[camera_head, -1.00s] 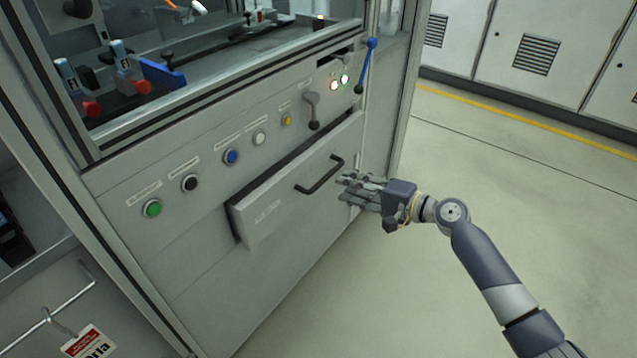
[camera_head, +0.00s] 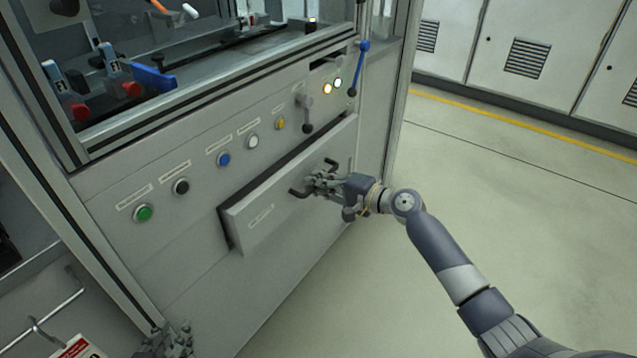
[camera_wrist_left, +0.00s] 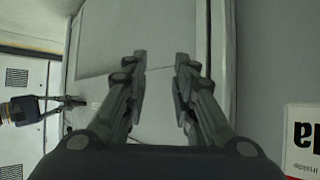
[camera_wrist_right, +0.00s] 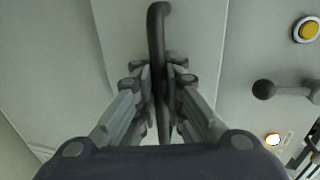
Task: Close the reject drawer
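The reject drawer (camera_head: 262,217) is a grey front in the cabinet panel. It stands out from the panel, with a dark gap along its top and left edges. Its dark bar handle (camera_head: 297,193) is partly hidden by my right gripper (camera_head: 318,184). In the right wrist view the handle (camera_wrist_right: 158,28) runs between the fingers of my right gripper (camera_wrist_right: 158,80), which are closed in on it from both sides. My left gripper (camera_head: 172,343) is low at the bottom edge of the head view. In the left wrist view my left gripper (camera_wrist_left: 161,62) is open and empty, facing a grey panel.
Above the drawer are a row of buttons, including a green one (camera_head: 143,213) and a blue one (camera_head: 223,158), a grey lever (camera_head: 306,115) and a blue-handled lever (camera_head: 359,68). A tag (camera_head: 78,348) hangs at lower left. The floor at right is clear.

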